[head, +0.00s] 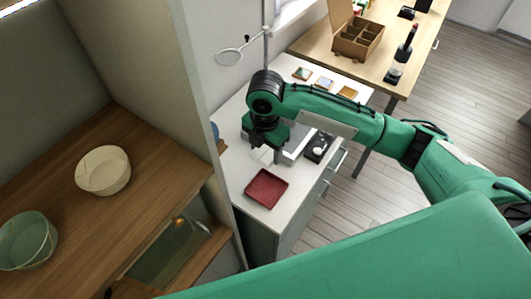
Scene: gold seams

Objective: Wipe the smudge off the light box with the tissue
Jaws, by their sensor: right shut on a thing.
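My right gripper (268,150) points down over the white counter and is shut on the white tissue (262,156), of which a small pale piece shows below the fingers. The light box (297,147) is a pale panel just right of the gripper, largely hidden behind the gripper and arm. I cannot tell whether the tissue touches it. The smudge cannot be made out. My left gripper is out of view.
A red tray (266,188) lies on the white counter (238,172) in front of the gripper. A black tray (319,147) with a white round item is to the right. Several small tiles lie behind my arm. A magnifier (230,57) stands at the back left; a wall borders the counter's left.

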